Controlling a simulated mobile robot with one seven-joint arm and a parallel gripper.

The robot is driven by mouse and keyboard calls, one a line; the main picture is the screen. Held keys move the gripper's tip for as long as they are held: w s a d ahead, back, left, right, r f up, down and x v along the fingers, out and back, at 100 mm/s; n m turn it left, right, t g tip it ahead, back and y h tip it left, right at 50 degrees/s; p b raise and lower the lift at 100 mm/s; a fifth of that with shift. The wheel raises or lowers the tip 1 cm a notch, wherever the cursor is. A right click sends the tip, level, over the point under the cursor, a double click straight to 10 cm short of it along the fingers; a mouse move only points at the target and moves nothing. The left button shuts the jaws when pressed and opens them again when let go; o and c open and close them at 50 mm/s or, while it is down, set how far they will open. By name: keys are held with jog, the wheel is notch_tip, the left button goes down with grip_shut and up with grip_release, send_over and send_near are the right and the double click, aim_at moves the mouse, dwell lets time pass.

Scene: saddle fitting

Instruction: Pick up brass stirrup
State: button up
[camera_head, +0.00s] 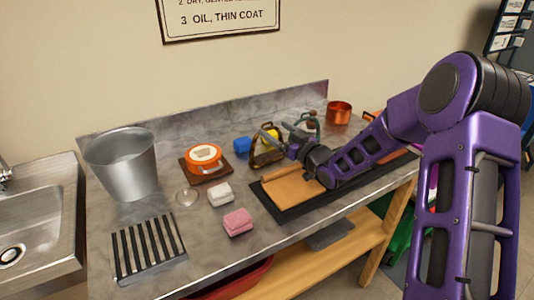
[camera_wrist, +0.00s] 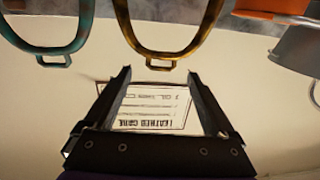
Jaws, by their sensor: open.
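The brass stirrup (camera_head: 266,159) stands on the metal worktop towards the back, a dark golden loop partly hidden by my gripper in the head view. In the wrist view its curved golden frame (camera_wrist: 161,53) hangs inverted at the top centre, with a small slotted tab beyond my fingertips. My gripper (camera_head: 275,131) is open, with its fingers beside the upper part of the stirrup. In the wrist view the gap between the fingers (camera_wrist: 159,74) is empty and lines up with the tab.
A teal stirrup (camera_wrist: 48,50) stands to the right in the head view. A copper pot (camera_head: 339,112) is behind right. A leather piece on a dark mat (camera_head: 292,211) lies in front.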

jog(key=x, duration=0.5)
jog(key=shift+f, duration=0.2)
grip_shut()
dwell(0.4)
